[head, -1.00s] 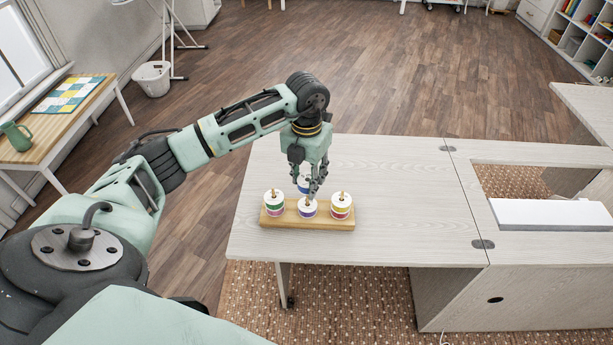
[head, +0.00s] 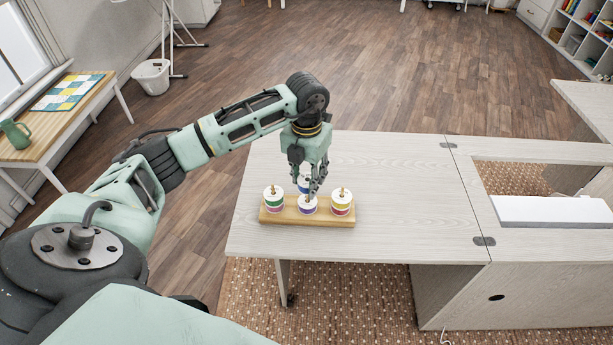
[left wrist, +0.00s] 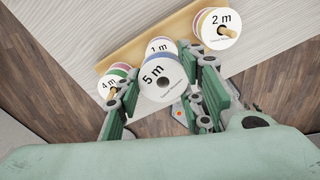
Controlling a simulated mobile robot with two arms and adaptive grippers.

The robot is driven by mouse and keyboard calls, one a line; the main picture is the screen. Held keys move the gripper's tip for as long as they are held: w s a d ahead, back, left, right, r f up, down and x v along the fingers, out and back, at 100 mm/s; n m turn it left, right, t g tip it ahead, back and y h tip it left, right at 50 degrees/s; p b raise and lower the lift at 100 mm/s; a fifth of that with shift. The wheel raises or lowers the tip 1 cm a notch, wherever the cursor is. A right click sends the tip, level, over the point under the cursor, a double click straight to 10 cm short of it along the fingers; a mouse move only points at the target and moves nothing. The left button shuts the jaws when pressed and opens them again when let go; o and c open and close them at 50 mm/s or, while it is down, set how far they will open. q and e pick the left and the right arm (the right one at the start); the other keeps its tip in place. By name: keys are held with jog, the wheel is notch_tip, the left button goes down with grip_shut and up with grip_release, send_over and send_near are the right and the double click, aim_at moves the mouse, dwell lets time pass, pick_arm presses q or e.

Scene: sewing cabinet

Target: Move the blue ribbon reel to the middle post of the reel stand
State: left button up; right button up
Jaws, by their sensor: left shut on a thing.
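The wooden reel stand (head: 290,222) is on the pale table and carries reels on three posts. Its left post holds a green reel (head: 273,201), its middle post a purple reel (head: 308,207), and its right post a yellow and pink reel stack (head: 341,206). My left gripper (head: 309,187) points down behind the middle post, shut on the blue ribbon reel (head: 303,187). In the left wrist view the held reel (left wrist: 163,78) shows a white "5 m" face. It partly covers the "1 m" reel (left wrist: 158,46) on the middle post. My right gripper is out of view.
The table (head: 400,190) is clear to the right of the stand. Farther right is a cut-out with a white panel (head: 550,211) at its front. A side table (head: 62,128) with a green mug (head: 16,137) stands at the far left.

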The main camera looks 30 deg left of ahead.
pick_arm(q)
jog(key=shift+f+b, duration=0.55)
jog(key=shift+f, duration=0.35)
jog(key=o, duration=1.1)
jog(key=shift+r, duration=0.1)
notch_tip(320, 180, up, 12)
jog(key=shift+f, duration=0.1)
